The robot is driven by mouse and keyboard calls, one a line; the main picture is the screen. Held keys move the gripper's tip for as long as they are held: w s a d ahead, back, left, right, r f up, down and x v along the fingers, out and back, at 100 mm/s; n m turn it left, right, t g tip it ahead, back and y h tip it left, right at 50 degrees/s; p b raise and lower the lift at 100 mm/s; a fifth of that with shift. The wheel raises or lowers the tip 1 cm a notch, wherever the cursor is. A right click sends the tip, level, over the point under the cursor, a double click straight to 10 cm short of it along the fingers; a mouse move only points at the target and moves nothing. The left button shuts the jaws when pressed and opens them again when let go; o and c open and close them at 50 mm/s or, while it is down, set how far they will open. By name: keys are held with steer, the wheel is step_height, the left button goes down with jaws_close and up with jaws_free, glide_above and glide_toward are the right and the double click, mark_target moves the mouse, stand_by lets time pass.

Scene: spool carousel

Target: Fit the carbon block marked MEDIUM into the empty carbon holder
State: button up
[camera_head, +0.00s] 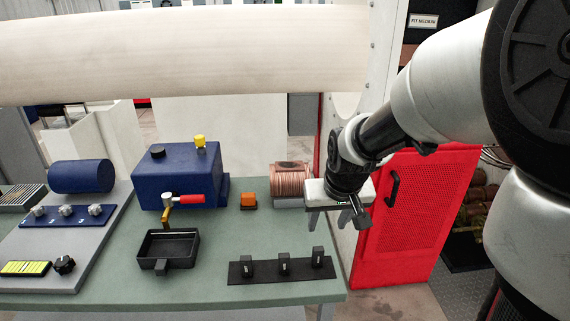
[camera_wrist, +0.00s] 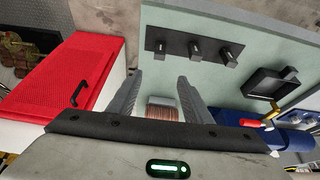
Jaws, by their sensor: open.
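Three small black carbon blocks stand upright in a row on a black strip (camera_head: 262,278) at the table's front right: left (camera_head: 246,267), middle (camera_head: 284,265) and right (camera_head: 318,257). Their pale marks are too small to read, so I cannot tell which is MEDIUM. The row also shows in the wrist view, with its middle block (camera_wrist: 194,50). My gripper (camera_head: 328,222) is open and empty above the table's right edge, behind the blocks. Its two fingers (camera_wrist: 158,80) show apart in the wrist view. I cannot pick out the empty carbon holder with certainty.
A sign (camera_head: 424,20) reads FIT MEDIUM. A copper coil (camera_head: 291,181) stands close to my gripper. A blue machine (camera_head: 178,176), a red-handled brass lever (camera_head: 187,199) and an empty black tray (camera_head: 168,263) are to the left. A red cabinet (camera_head: 400,235) stands at right.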

steer(key=b, duration=0.2)
glide_above(318, 248)
steer(key=s, duration=0.2)
step_height(318, 248, down, 10)
steer(key=x, duration=0.4)
steer(key=shift+s+f, duration=0.2)
steer(key=shift+f, duration=0.25)
steer(key=shift+r, duration=0.1)
jaws_close()
